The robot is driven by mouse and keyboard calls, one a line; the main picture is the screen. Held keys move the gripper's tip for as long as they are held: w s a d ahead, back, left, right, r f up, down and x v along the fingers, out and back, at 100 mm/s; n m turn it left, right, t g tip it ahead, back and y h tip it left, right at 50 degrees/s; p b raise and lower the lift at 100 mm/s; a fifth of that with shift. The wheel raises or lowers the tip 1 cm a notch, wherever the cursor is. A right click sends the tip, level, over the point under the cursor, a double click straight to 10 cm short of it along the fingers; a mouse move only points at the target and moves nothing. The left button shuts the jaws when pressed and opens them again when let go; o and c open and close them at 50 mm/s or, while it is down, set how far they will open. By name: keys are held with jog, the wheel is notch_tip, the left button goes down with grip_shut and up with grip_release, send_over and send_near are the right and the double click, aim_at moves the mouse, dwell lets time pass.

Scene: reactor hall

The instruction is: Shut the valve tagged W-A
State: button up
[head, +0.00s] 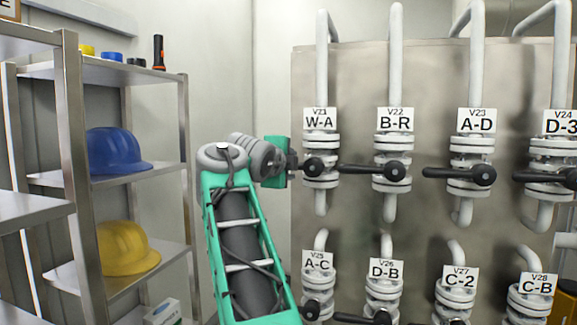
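The valve tagged W-A (320,150) is the upper left one on the metal panel, with white flanges on a vertical white pipe. Its black round hub (312,167) shows at the front. A short dark stretch beside the hub runs left towards my gripper; the rest of its lever is hidden, so I cannot tell its full direction. My gripper (292,162) is just left of the hub, at the end of my green and grey arm. Its fingers are small, dark and partly hidden. I cannot tell whether they touch or hold the lever.
Valve B-R (392,150) is close on the right, its black lever pointing left towards W-A. Valves A-D (471,150) and D-3 (551,150) stand further right, and more valves below. A metal shelf with a blue helmet (118,152) and a yellow helmet (125,248) stands left.

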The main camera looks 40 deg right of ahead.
jog(key=shift+f, duration=0.1)
jog(key=v, duration=0.7)
jog(key=shift+s+a, duration=0.2)
jog(key=shift+a, duration=0.1)
jog(key=w+a+f+n+t+y+p, duration=0.1)
jog(key=w+a+f+n+y+p, duration=0.1)
jog(key=a+f+n+y+p, duration=0.55)
jog(key=w+a+f+n+y+p, duration=0.2)
jog(key=a+f+n, duration=0.8)
jog(key=a+n, duration=0.15)
jog(key=s+a+f+n+g+y+p, duration=0.4)
jog(key=s+a+f+n, duration=0.7)
jog(key=s+a+f, duration=0.4)
notch_tip(320, 180, down, 3)
jog(key=shift+s+a+r+n+g+p, duration=0.3)
jog(key=shift+s+n+g+p, duration=0.1)
jog(key=shift+s+g, duration=0.2)
